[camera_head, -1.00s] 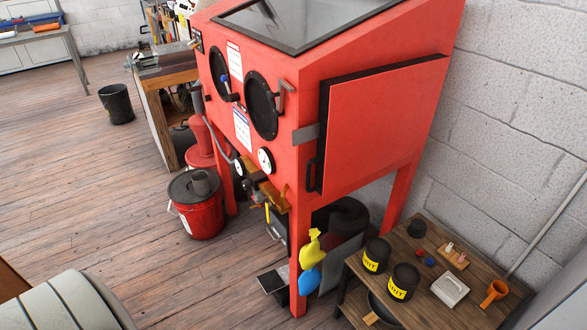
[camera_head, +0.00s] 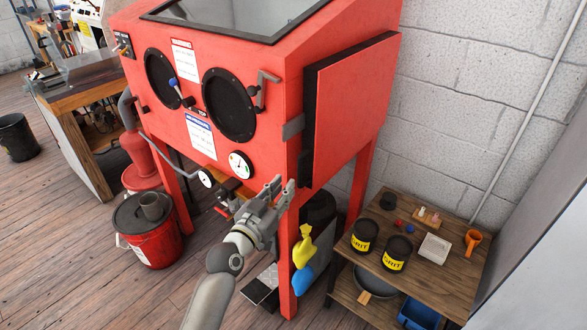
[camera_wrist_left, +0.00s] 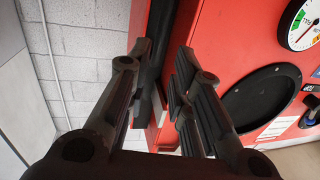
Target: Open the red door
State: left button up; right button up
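The red door (camera_head: 352,105) is a thick panel with a black edge on the right side of the red blasting cabinet (camera_head: 255,55). It appears shut against the cabinet side. My left gripper (camera_head: 283,186) is open and empty in front of the cabinet's front corner, near the lower part of the door's black edge. The door's black handle is not clearly visible in the head view. In the left wrist view, the open fingers (camera_wrist_left: 163,62) lie either side of the door's dark edge in the picture; I cannot tell whether they touch anything. My right gripper is out of view.
A wooden bench (camera_head: 455,262) with grit cans (camera_head: 396,254) and small parts stands right of the cabinet. A red bucket (camera_head: 148,238) stands at left. The wooden floor in front is clear.

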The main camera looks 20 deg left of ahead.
aim_at(299, 170)
pick_arm(q)
jog(key=w, duration=0.2)
jog(key=w+d, duration=0.1)
jog(key=w, duration=0.5)
jog(key=shift+w+d+p, duration=0.25)
jog(key=shift+p, duration=0.15)
jog(key=shift+w, duration=0.7)
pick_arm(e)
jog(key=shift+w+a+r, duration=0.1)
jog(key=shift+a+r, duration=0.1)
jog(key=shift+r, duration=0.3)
pick_arm(q)
jog(key=c, duration=0.4)
grip_shut()
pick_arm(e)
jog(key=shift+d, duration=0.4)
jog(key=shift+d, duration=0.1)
